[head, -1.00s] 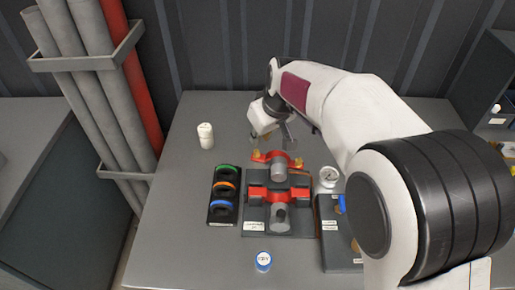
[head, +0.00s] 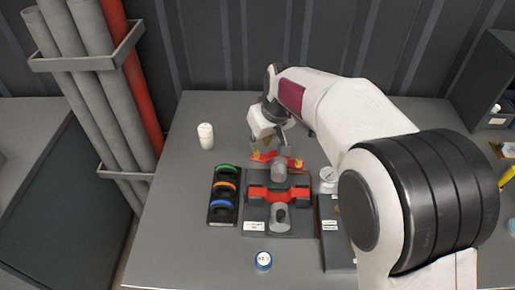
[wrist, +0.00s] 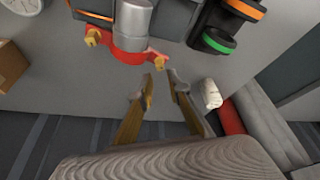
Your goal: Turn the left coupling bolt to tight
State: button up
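The red coupling (head: 277,158) stands at the back of the grey pump on the table, with a grey cylinder in its middle. The left coupling bolt (head: 257,156) is yellow; in the wrist view it is the right one of two bolts (wrist: 160,61). The other yellow bolt (wrist: 93,37) is at the opposite ear. My gripper (wrist: 161,82) is open and empty, with a gap between its fingertips. It points at the coupling's back side, near the left bolt, and appears apart from it. In the head view my gripper (head: 268,146) is partly hard to make out.
A black rack with green, orange and blue rings (head: 224,195) stands left of the pump. A white bottle (head: 205,136) is at the back left. A gauge (head: 328,174) stands right of the pump, and a blue-rimmed round container (head: 263,261) in front.

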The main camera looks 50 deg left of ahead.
aim_at(258, 152)
jog(key=shift+x, duration=3)
grip_shut()
